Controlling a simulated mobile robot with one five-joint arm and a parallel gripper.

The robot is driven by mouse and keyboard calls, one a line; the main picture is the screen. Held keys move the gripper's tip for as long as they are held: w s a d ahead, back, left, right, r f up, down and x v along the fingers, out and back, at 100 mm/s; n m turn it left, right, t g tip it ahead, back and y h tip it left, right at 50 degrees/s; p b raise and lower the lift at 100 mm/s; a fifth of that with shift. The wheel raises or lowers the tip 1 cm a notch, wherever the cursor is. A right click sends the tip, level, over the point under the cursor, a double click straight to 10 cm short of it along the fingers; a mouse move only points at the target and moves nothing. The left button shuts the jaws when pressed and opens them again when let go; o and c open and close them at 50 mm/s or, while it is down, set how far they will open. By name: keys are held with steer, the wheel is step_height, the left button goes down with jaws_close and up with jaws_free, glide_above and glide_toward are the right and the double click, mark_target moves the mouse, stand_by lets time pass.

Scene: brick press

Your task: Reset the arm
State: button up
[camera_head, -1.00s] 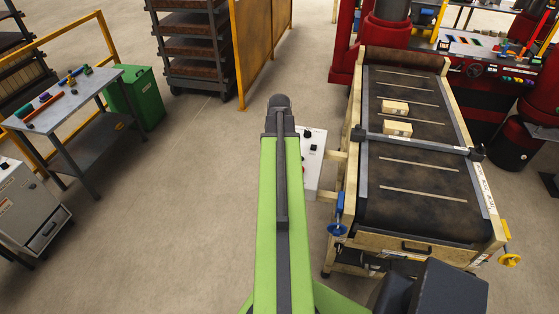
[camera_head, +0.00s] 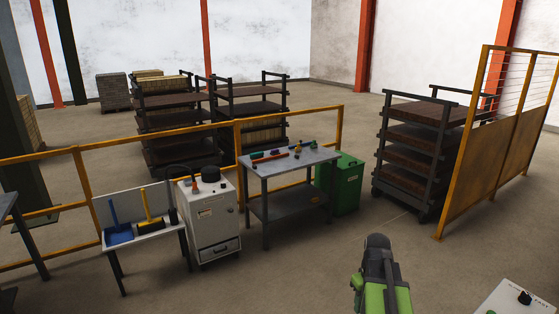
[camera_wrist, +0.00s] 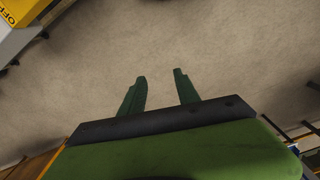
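My green arm (camera_head: 382,285) shows at the bottom right of the head view, its dark end raised over bare floor. The fingers are hidden there. In the wrist view my gripper (camera_wrist: 160,90) shows two dark green fingers set well apart. Nothing is between them except the concrete floor below. My gripper touches nothing that I can see.
A grey table (camera_head: 292,163) with small tools stands left of my arm, beside a green bin (camera_head: 344,185) and a white cabinet (camera_head: 208,222). A yellow railing (camera_head: 120,145) runs behind. A dark rack (camera_head: 412,150) and yellow panel (camera_head: 492,165) stand right. A control box (camera_head: 518,300) is near, bottom right.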

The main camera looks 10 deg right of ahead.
steer(key=w+a+f+b, duration=0.1)
steer(key=a+f+b, duration=0.3)
steer(key=a, duration=0.9)
steer(key=a+f+b, duration=0.4)
steer(key=a+f, duration=0.2)
steer(key=a, duration=0.7)
steer(key=shift+w+a+f+m, duration=0.25)
steer(key=shift+w+m, duration=0.05)
steer(key=shift+w, duration=0.1)
steer(key=shift+s, duration=0.1)
